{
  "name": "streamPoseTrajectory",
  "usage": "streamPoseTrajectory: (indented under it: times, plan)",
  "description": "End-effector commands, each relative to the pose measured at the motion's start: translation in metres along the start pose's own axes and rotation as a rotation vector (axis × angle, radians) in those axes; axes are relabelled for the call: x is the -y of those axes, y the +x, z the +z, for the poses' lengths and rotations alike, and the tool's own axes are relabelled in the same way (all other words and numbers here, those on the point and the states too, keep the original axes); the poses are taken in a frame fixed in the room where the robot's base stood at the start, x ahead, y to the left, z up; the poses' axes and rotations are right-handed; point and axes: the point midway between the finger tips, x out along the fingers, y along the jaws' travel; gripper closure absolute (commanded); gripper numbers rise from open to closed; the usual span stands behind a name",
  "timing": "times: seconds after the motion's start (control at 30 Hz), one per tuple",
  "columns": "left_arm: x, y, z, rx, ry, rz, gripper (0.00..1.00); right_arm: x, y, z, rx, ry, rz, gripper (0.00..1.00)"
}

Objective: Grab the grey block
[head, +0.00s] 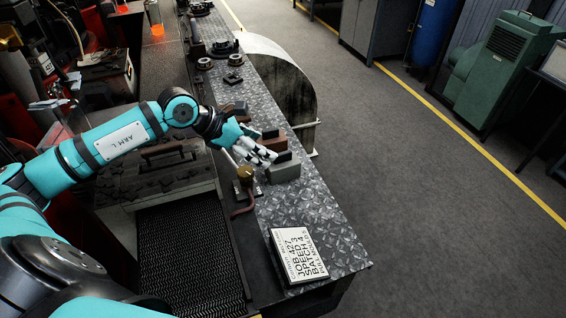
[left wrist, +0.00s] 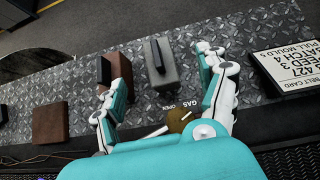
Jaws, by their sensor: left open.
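The grey block (head: 284,173) stands on the diamond-plate bench top, with a black bar handle on its top. In the left wrist view the grey block (left wrist: 163,82) is ahead of my fingers, roughly between their tips. My left gripper (head: 270,146) is open, with nothing held. In the head view its fingers lie just left of the grey block and overlap its upper left edge. Whether they touch it I cannot tell. My right gripper is not in view.
A brown block (head: 273,145) with a black handle stands just beyond the grey one. Another brown block (left wrist: 50,123) lies further left in the wrist view. A brass gas valve (head: 246,173) stands close below the fingers. A belt card (head: 298,255) lies near the bench end.

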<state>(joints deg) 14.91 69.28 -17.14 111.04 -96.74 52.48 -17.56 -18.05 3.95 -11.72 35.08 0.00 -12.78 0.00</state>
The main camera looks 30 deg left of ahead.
Motion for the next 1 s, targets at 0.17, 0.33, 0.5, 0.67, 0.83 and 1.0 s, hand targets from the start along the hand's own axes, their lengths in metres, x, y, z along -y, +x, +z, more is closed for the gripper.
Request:
streamPoseTrajectory:
  times: [0.17,0.33,0.5,0.67,0.83,1.0]
  plan:
    - [0.0,0.034,0.004,0.004,-0.004,-0.003,0.25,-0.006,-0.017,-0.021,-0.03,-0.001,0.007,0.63]
    - [0.0,0.062,0.002,0.002,-0.002,-0.001,0.25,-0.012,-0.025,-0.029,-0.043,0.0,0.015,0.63]
    - [-0.001,0.072,0.002,0.001,0.0,0.001,0.25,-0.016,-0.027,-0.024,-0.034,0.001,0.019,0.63]
    - [-0.002,0.089,0.005,0.001,-0.004,-0.002,0.25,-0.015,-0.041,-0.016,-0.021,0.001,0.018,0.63]
    - [-0.004,0.114,0.005,0.001,-0.002,0.0,0.25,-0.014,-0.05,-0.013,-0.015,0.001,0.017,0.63]
    - [-0.004,0.124,0.003,0.0,0.0,0.0,0.25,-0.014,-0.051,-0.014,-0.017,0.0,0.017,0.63]
